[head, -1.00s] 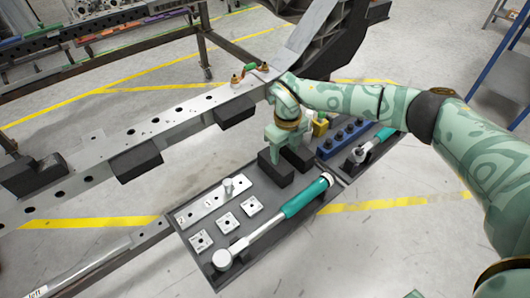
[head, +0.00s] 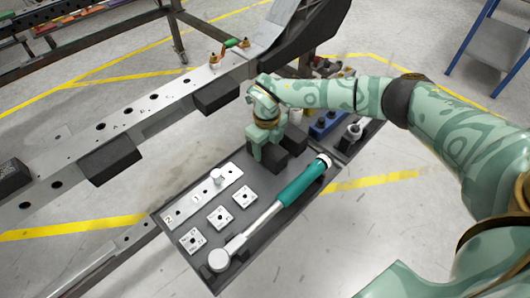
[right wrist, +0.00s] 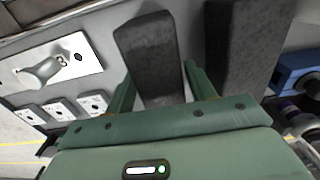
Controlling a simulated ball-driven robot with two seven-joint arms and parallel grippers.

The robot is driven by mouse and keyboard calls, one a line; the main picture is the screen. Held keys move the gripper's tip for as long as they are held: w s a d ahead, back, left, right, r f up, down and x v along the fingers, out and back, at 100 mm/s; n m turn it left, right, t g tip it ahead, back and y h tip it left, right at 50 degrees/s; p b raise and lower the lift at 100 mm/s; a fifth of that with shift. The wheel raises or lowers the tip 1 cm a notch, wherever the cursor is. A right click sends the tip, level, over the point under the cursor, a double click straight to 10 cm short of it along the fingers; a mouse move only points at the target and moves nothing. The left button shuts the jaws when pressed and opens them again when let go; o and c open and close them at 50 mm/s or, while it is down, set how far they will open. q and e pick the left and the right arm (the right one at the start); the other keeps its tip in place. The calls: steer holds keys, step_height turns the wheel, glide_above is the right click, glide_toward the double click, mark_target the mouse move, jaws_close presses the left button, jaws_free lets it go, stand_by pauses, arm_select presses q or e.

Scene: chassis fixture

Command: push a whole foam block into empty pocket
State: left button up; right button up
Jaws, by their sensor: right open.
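My right gripper (head: 266,148) points down over the tray. Its open fingers, also in the right wrist view (right wrist: 162,88), stand on either side of a black foam block (right wrist: 150,50), which shows partly hidden in the head view (head: 272,161). I cannot tell whether they touch it. A second foam block (right wrist: 240,45) lies to the right of the fingers, and shows beside the first in the head view (head: 294,140). Other black blocks (head: 110,160) sit along the metal rail's near side. I cannot make out an empty pocket. My left gripper is not in view.
The dark tray (head: 268,228) holds a torque wrench (head: 285,200), a metal plate with a knob (head: 203,196) and small square plates (head: 219,217). A blue socket holder (head: 322,125) stands beyond the blocks. The perforated rail (head: 130,117) runs behind the tray.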

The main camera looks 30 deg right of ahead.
mark_target(267, 145)
steer(key=c, duration=0.8)
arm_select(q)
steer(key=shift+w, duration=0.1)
arm_select(e)
steer(key=shift+r, duration=0.1)
arm_select(q)
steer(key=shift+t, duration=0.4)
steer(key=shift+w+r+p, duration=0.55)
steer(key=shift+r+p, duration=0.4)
steer(key=shift+p, duration=0.2)
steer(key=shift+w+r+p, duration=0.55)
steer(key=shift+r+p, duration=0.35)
steer(key=shift+p, duration=0.25)
arm_select(e)
steer(key=shift+r, duration=3.15)
